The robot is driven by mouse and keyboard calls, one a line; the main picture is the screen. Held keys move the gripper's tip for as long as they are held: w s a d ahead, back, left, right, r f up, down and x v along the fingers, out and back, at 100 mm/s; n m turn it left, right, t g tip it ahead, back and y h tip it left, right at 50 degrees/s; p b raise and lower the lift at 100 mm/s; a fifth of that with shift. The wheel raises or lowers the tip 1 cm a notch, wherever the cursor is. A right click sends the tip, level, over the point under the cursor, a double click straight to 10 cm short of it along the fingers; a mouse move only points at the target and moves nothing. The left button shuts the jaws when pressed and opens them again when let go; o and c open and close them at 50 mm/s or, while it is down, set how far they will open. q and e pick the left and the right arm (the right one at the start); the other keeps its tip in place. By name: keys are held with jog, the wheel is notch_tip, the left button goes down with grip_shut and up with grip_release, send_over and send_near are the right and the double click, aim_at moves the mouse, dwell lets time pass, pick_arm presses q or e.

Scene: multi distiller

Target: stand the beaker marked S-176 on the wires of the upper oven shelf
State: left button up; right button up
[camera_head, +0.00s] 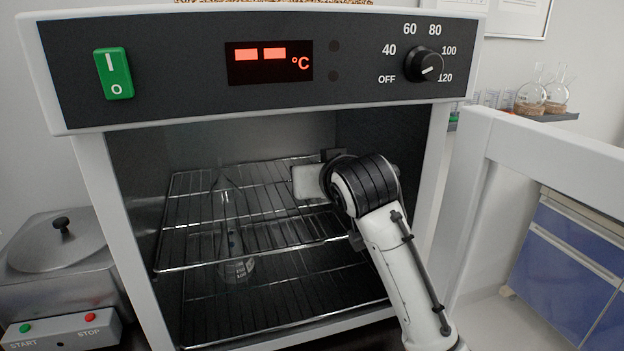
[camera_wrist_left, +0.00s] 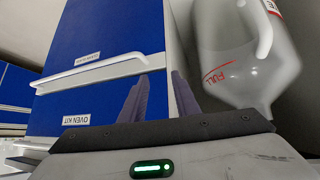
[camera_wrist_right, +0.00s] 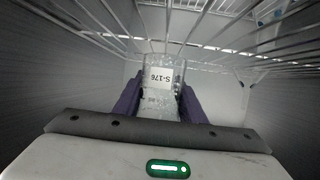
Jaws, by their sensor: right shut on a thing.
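The clear glass beaker marked S-176 (camera_wrist_right: 160,77) is between the purple fingers of my right gripper (camera_wrist_right: 159,98), which is shut on it. The right wrist view shows its label facing the camera. In the head view my right arm reaches into the open oven, at the right part of the upper oven shelf (camera_head: 195,215); the beaker is hidden there. Shelf wires (camera_wrist_right: 220,52) run close to the beaker in the right wrist view; I cannot tell whether they touch. My left gripper (camera_wrist_left: 160,76) is open and empty, outside the head view.
A conical flask (camera_head: 236,245) stands in the oven's left half, seen through the upper wires, with its base at the lower shelf (camera_head: 300,300). The open oven door (camera_head: 560,150) is at right. A plastic bottle (camera_wrist_left: 240,60) and blue cabinet (camera_wrist_left: 105,45) are near my left gripper.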

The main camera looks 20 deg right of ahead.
jog(key=shift+d+f, duration=0.1)
jog(key=shift+f, duration=0.6)
jog(key=shift+w+f, duration=0.2)
jog(key=shift+w, duration=0.3)
jog(key=shift+s, duration=0.1)
jog(key=o, duration=1)
jog(key=shift+r, duration=0.1)
jog(key=b+v, duration=0.1)
jog(key=v, duration=1.1)
